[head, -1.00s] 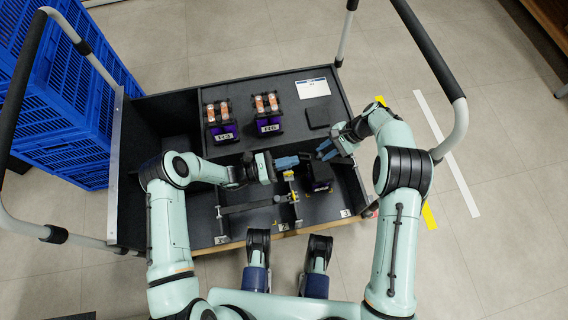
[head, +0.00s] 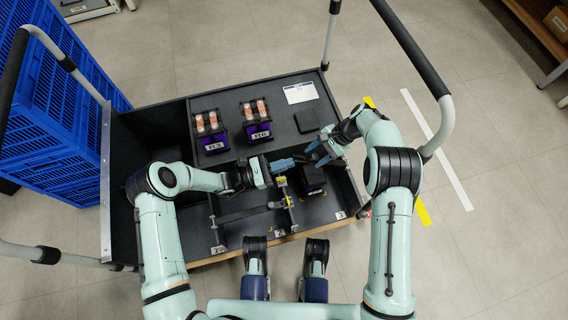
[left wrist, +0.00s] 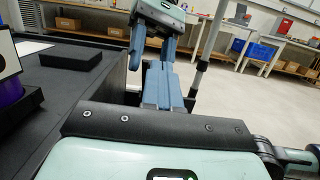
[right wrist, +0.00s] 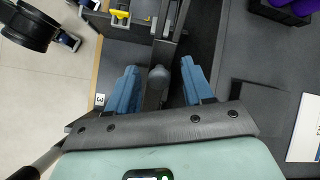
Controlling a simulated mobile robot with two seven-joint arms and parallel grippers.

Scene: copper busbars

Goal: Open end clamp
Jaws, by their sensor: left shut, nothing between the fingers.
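The clamp hardware with yellow parts (head: 282,184) is in the lower-right part of the cart, beside a grey bar (head: 245,213). Which piece is the end clamp I cannot tell for sure. My left gripper (head: 290,163) is shut and empty above the clamp area; its blue fingers (left wrist: 160,85) are together in the left wrist view. My right gripper (head: 318,152) is open just right of it. In the right wrist view, a dark bar with a rounded knob (right wrist: 159,76) shows between its spread fingers, apparently untouched. A yellow part (right wrist: 121,15) lies beyond.
Two units with copper-coloured tops (head: 210,130) (head: 256,120), a black square pad (head: 307,121) and a white card (head: 299,93) are on the upper panel. Cart rails (head: 410,45) rise around. Blue crates (head: 60,120) stand left.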

